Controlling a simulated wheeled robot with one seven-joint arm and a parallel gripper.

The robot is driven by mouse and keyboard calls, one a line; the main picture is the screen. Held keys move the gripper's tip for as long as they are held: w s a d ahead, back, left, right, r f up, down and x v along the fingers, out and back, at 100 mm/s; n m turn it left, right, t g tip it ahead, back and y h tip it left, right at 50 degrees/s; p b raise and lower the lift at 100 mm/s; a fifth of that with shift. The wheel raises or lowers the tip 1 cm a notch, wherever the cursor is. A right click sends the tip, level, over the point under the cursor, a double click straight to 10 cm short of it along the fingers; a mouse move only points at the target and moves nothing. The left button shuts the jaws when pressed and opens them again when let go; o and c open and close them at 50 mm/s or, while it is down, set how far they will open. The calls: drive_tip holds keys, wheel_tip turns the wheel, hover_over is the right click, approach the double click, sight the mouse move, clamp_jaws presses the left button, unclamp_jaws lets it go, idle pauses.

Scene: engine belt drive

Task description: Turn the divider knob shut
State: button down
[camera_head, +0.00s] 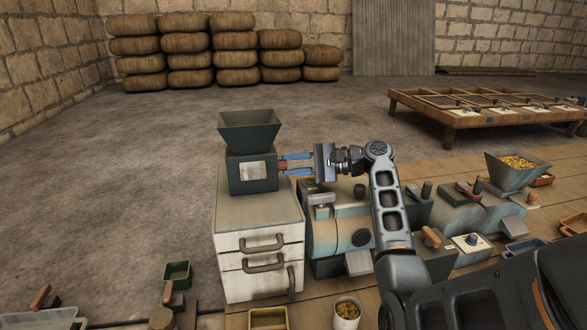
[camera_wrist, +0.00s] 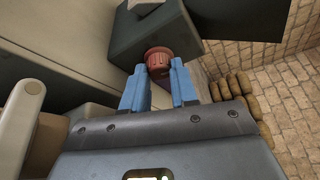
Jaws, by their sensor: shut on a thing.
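The divider is a dark box (camera_head: 254,174) with a flared hopper (camera_head: 249,131) and a pale label plate on its front. It stands on a white drawer cabinet (camera_head: 235,217). Its red round knob (camera_wrist: 160,59) sticks out of the box's side. My gripper (camera_head: 284,163) reaches in from the right with its blue fingers level. In the wrist view the two blue fingertips (camera_wrist: 160,68) sit on either side of the knob and are shut on it. The knob's far side is hidden against the box.
A teal-and-cream machine (camera_head: 340,228) stands right of the cabinet, under my arm. A second hopper (camera_head: 517,172) holds yellow bits at the right. Small bins and a white cup (camera_head: 346,315) lie in front. Open floor is behind the cabinet.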

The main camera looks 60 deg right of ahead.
drive_tip(key=shift+a, duration=0.1)
idle(0.3)
drive_tip(key=c, duration=0.9)
unclamp_jaws()
drive_tip(key=shift+s, duration=0.1)
drive_tip(key=b+v, duration=0.1)
drive_tip(key=v, duration=0.6)
drive_tip(key=shift+s+b, duration=0.3)
drive_tip(key=shift+s, duration=0.1)
